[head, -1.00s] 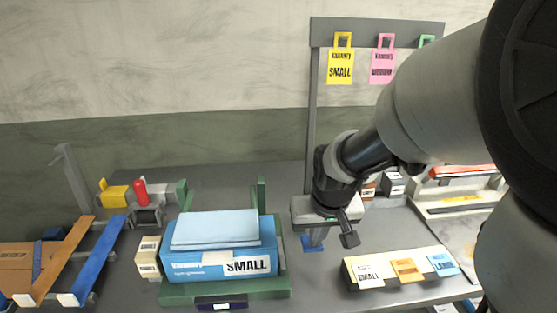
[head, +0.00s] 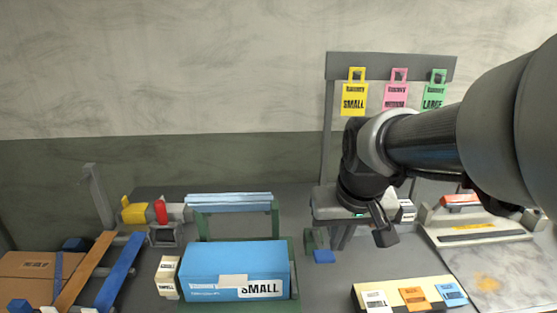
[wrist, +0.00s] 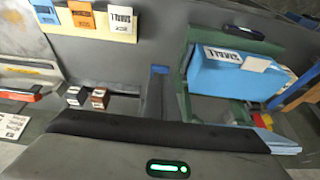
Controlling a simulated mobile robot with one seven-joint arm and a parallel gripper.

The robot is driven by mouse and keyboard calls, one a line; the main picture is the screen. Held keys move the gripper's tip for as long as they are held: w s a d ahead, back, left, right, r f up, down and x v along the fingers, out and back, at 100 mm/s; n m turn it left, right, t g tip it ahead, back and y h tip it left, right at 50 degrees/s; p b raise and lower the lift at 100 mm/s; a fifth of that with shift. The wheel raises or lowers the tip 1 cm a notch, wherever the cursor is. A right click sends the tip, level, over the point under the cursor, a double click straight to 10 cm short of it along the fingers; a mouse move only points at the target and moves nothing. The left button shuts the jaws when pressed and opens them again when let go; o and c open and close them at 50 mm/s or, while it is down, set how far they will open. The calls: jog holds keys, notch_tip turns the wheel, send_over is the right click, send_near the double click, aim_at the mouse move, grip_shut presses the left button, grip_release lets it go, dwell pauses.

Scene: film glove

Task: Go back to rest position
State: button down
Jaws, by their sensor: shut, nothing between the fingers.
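My gripper (head: 323,255) hangs over the middle of the bench, right of the blue SMALL box, with its fingers pointing down. Its fingers are shut and hold nothing. In the wrist view the fingers (wrist: 158,80) are together at the centre, in front of the grey bench, and the green-lit hand body fills the bottom. The blue box (head: 225,265) sits in a green frame (head: 294,285). It also shows at the upper right in the wrist view (wrist: 225,78). My gripper is apart from the box.
A light blue flat piece (head: 230,202) lies across the green uprights behind the box. A cream carton (head: 168,278) stands left. A card tray (head: 432,285) is at the front right. Hanging tags (head: 396,92) are on a rack behind my arm. A slanted rack (head: 97,270) is far left.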

jog(key=shift+r, duration=0.15)
jog(key=s+r+t+p, duration=0.1)
jog(key=s+r+p, duration=0.7)
jog(key=s+r, duration=0.3)
jog(key=shift+s+r, duration=0.25)
jog(key=shift+r, duration=0.1)
dwell(1.1)
